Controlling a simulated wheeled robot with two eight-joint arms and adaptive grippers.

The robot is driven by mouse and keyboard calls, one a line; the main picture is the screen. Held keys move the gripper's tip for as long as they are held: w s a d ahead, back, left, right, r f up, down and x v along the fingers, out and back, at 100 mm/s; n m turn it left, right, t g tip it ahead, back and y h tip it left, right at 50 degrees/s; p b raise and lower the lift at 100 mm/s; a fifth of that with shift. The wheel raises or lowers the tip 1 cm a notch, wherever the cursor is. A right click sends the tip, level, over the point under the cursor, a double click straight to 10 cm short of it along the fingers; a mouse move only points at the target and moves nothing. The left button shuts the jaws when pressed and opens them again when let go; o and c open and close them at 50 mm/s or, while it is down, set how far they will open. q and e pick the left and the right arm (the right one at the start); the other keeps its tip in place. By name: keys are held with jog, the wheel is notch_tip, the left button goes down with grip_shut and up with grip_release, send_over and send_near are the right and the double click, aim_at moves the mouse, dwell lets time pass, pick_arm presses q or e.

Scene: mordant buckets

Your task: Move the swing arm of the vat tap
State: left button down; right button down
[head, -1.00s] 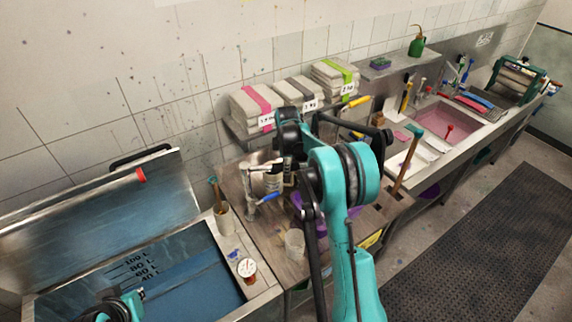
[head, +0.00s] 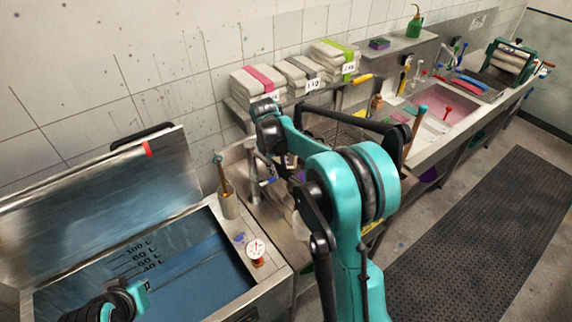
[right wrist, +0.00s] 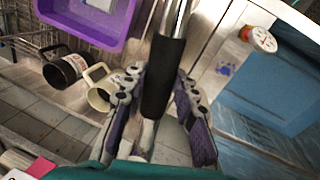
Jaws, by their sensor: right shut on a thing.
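The vat tap's swing arm shows in the right wrist view as a chrome pipe (right wrist: 177,17) with a black sleeve (right wrist: 163,75). My right gripper (right wrist: 159,78) has its fingers on both sides of the sleeve and is shut on it. In the head view the chrome tap (head: 252,168) stands on the bench right of the vat. My right arm hides most of the gripper and part of the tap there. The steel vat (head: 262,262) holds blue liquid, and its lid stands open. Part of my left arm shows at the lower left; its gripper fingers do not show.
A purple tub (right wrist: 133,22), a black mug (right wrist: 66,70) and a cream mug (right wrist: 97,93) are near the gripper. A dial thermometer (head: 256,252) and a brush holder (head: 229,205) are at the vat's edge. Folded cloth stacks (head: 258,82) sit on the shelf behind.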

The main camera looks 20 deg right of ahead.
jog(key=w+a+m+g+b, duration=0.1)
jog(key=w+a+m, duration=0.3)
jog(key=a+m, duration=1)
jog(key=shift+w+a+g, duration=0.2)
jog(key=shift+a+g, duration=0.5)
jog(key=shift+a, duration=0.8)
jog(key=shift+r+y, duration=0.1)
jog(key=shift+y, duration=0.2)
jog(key=c, duration=1.2)
grip_release()
jog(key=r, duration=0.4)
jog(key=w+a+r, duration=0.1)
jog(key=r, duration=0.6)
jog(key=shift+w+a+r, duration=0.3)
jog(key=shift+w+r, duration=0.05)
